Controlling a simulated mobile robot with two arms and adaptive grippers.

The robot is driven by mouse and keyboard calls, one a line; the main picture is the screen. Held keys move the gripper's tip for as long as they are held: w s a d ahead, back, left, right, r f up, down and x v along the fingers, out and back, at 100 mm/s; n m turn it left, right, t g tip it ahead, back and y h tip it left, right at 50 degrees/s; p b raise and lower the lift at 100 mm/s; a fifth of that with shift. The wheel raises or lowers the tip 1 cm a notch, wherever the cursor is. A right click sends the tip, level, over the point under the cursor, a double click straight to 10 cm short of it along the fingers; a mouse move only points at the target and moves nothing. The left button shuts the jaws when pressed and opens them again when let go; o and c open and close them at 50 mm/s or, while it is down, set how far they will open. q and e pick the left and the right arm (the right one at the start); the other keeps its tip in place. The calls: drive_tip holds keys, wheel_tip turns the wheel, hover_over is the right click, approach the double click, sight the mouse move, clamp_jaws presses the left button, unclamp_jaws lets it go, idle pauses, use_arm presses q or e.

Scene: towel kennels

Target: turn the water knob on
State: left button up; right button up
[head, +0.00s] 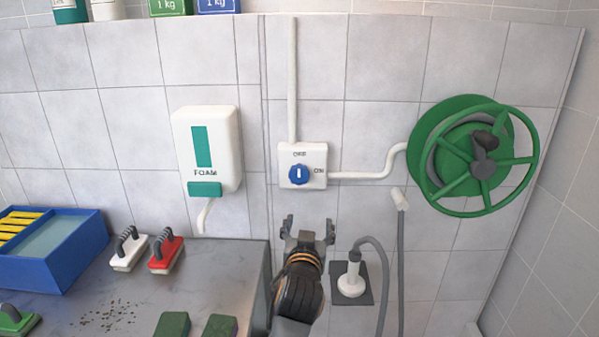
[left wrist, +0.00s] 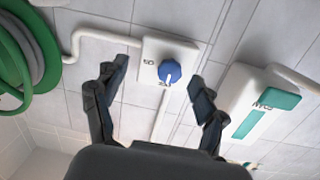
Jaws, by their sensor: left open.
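The blue water knob (head: 298,175) sits on a white square plate (head: 316,152) on the tiled wall. Its white pointer mark stands roughly upright, toward the upper label; another label is at its right. My left gripper (head: 308,229) is open and empty, below the plate and apart from it in the head view. In the left wrist view the knob (left wrist: 169,72) shows between the two spread fingers of my left gripper (left wrist: 152,88), beyond their tips. My right gripper is not in view.
A foam dispenser (head: 207,150) hangs left of the plate, and a green hose reel (head: 472,157) hangs at the right. A counter (head: 145,290) with brushes and a blue bin (head: 62,262) stands lower left. Wall before the knob is clear.

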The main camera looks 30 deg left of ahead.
use_arm(q)
wheel_tip(320, 180, up, 5)
drive_tip(key=s+a+n+y, duration=0.1)
drive_tip(key=s+a, duration=0.1)
drive_tip(key=p, duration=0.4)
approach(299, 175)
drive_tip(key=shift+y, duration=0.3)
drive_tip(key=x, duration=0.7)
drive_tip(key=shift+w+f, duration=0.1)
drive_tip(key=shift+w, duration=0.2)
drive_tip(key=shift+w+a+f, duration=0.1)
drive_tip(key=shift+w+a, duration=0.25)
drive_tip(key=shift+w, duration=0.15)
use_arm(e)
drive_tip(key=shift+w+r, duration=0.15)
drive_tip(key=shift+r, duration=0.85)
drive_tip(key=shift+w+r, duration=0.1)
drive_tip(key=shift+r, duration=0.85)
use_arm(q)
drive_tip(key=c, duration=1.1)
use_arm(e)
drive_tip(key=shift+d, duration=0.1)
